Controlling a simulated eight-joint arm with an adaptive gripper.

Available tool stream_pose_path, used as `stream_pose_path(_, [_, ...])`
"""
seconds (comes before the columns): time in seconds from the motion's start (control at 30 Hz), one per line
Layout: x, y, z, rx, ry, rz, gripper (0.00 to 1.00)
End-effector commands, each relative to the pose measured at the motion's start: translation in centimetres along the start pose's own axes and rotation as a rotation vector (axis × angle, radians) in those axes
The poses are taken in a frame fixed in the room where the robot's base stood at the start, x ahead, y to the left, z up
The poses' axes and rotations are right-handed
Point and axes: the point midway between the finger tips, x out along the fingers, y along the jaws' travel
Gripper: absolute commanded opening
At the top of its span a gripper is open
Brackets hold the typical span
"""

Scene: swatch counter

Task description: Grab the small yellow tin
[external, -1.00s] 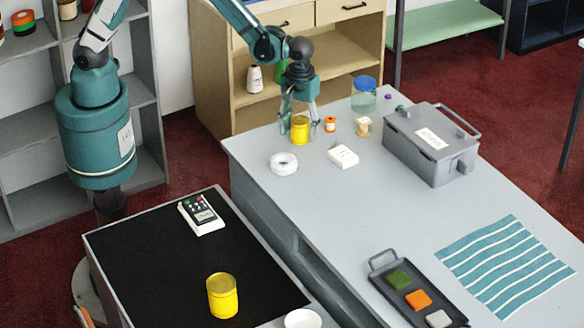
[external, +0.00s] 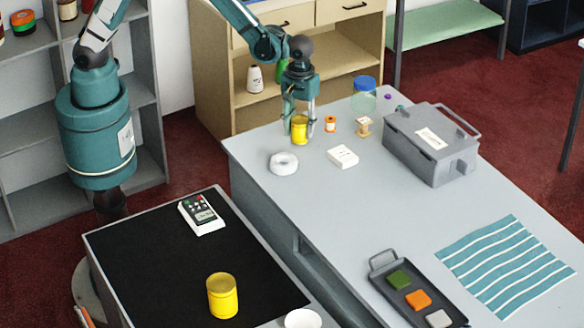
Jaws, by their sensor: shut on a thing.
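The small yellow tin (external: 299,130) stands upright near the far left corner of the grey counter. My gripper (external: 299,124) points down over it, with its fingers on either side, shut on the tin. The fingers partly cover the tin's sides. The tin looks to be at counter level; I cannot tell whether it is clear of the surface. A larger yellow tin (external: 222,297) stands apart on the black mat in the foreground.
Close to my gripper are an orange spool (external: 330,124), a wooden spool (external: 363,127), a white tape roll (external: 283,163), a white box (external: 342,157) and a blue-lidded jar (external: 364,98). A grey toolbox (external: 431,145) stands right. The counter's middle is clear.

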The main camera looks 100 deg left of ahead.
Motion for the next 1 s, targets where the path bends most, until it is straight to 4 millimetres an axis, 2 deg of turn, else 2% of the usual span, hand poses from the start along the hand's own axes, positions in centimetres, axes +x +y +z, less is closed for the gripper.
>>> stream_pose_path(0.27, [-2.1, -0.1, 0.0, 0.0, 0.0, 0.0, 0.18])
stream_pose_path(0.73, [-8.1, 0.0, 0.0, 0.0, 0.0, 0.0, 0.18])
stream_pose_path(1.0, [-9.7, 0.0, 0.0, 0.0, 0.0, 0.0, 0.18])
